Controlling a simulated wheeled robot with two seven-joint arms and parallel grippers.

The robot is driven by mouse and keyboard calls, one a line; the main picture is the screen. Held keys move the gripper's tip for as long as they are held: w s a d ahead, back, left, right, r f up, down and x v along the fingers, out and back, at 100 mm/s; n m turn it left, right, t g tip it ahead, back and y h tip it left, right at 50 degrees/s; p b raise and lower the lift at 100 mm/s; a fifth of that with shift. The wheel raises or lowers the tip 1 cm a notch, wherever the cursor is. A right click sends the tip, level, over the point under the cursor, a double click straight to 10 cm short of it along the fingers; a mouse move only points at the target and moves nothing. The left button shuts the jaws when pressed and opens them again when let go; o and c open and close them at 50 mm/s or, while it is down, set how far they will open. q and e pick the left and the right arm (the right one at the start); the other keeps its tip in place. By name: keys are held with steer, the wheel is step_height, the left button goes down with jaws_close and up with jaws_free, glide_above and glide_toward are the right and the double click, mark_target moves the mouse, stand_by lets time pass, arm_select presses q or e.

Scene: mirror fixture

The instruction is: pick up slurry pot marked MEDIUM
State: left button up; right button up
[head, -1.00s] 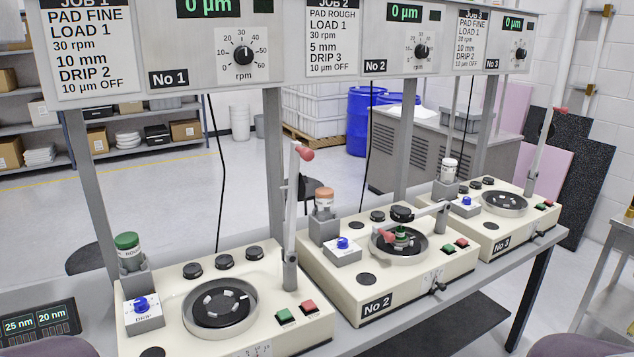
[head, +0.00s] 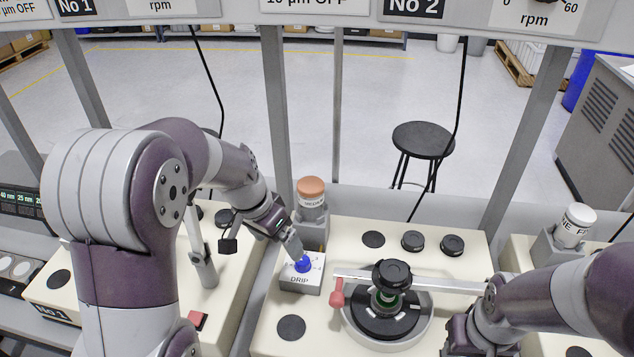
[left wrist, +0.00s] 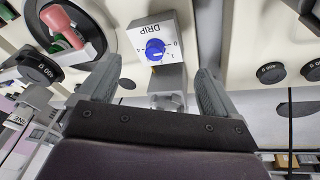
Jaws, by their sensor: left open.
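The slurry pot with an orange cap (head: 311,190) stands upright in a grey holder behind the drip box of the middle machine. Its label is partly readable as MEDIUM. In the left wrist view the two fingers (left wrist: 155,90) are wide apart. A clear, glassy part of the pot (left wrist: 168,103) shows between them; its cap is hidden there. I cannot tell whether a finger touches it. My right arm enters at lower right; its fingers do not show.
A white-capped pot (head: 577,222) stands on the right machine. Uprights (head: 280,115) and a hanging black cable stand behind. A stool (head: 423,140) is beyond the bench.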

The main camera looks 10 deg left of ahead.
arm_select(q)
steer(key=w+r+m+h+p, duration=0.2)
steer(key=w+r+m, duration=0.1)
steer(key=w+r, duration=0.35)
steer(key=m+t+h, duration=0.1)
steer(key=m+t, duration=0.1)
steer(key=m, duration=0.1)
glide_toward(307, 185)
steer(key=f, duration=0.1)
steer(key=b+x, duration=0.5)
steer(key=x, duration=0.2)
steer(key=shift+s+d+r+b, duration=0.15)
steer(key=shift+d+r+b, duration=0.05)
steer(key=shift+d+b, duration=0.2)
steer(key=p+x, duration=0.1)
steer(key=x, duration=0.1)
steer(key=p+x, duration=0.1)
steer(key=x, duration=0.1)
steer(key=shift+w+a+f, duration=0.1)
steer(key=shift+w+f, duration=0.15)
steer(key=shift+w, duration=0.15)
steer(key=shift+w+f, duration=0.1)
steer(key=shift+f, duration=0.2)
steer(key=shift+w+d+f, duration=0.1)
steer(key=shift+d, duration=0.2)
steer(key=shift+a, duration=0.1)
steer(key=c, duration=1.2)
arm_select(e)
steer(key=shift+a+r, duration=0.3)
